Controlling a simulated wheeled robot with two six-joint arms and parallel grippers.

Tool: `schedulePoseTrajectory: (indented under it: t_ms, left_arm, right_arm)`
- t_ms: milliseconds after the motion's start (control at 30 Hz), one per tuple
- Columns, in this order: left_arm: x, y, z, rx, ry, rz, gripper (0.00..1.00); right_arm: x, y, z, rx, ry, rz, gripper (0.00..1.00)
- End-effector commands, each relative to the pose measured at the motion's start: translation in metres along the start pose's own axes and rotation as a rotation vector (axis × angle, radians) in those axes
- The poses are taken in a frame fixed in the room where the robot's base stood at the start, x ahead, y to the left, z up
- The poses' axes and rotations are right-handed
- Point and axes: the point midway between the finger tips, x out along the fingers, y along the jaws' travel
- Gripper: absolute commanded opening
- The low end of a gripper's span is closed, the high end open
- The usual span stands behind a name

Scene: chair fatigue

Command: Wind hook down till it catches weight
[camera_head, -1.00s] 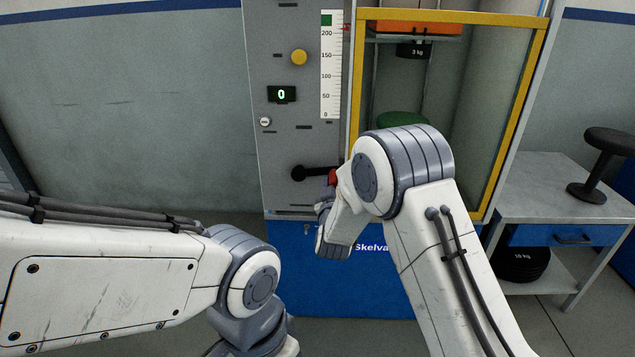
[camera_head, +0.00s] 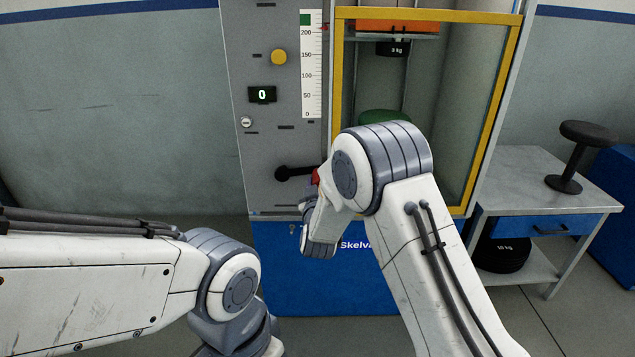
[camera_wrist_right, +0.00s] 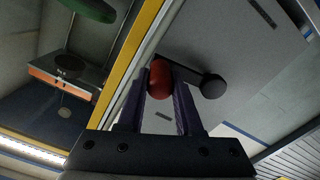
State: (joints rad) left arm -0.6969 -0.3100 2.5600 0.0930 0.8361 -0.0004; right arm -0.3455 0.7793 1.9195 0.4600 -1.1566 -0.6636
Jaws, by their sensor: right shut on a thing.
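The red knob (camera_head: 316,177) of a black crank (camera_head: 292,173) shows at the front panel's lower right. In the right wrist view the red knob (camera_wrist_right: 160,77) sits between the two fingers of my right gripper (camera_wrist_right: 164,92), which is shut on it. The crank arm points right from its hub. A black 3 kg weight (camera_head: 397,49) shows under an orange block (camera_head: 397,26) high inside the yellow-framed bay. I cannot make out a hook. My left arm shows at the lower left, but its gripper is out of view.
The panel carries a yellow button (camera_head: 279,57), a display (camera_head: 262,94) reading 0 and a vertical scale (camera_head: 311,65). A green round pad (camera_head: 385,117) is partly hidden behind my right arm. A side table (camera_head: 545,185) with a black stand (camera_head: 566,183) is at the right.

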Motion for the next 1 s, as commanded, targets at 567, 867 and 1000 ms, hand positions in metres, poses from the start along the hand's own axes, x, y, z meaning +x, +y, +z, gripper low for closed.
schedulePoseTrajectory:
  t_ms: [567, 867, 1000]
  left_arm:
    - [-0.001, 0.000, 0.000, 0.000, 0.000, 0.000, 0.64]
    - [-0.002, 0.000, 0.000, 0.000, 0.000, 0.000, 0.64]
    - [-0.004, 0.000, 0.000, 0.000, 0.000, 0.000, 0.64]
  right_arm:
    - [0.001, 0.004, -0.008, 0.001, 0.018, 0.009, 0.64]
    - [-0.018, 0.002, -0.006, 0.000, 0.013, 0.004, 0.64]
    - [-0.046, 0.002, -0.006, 0.000, 0.014, 0.004, 0.64]
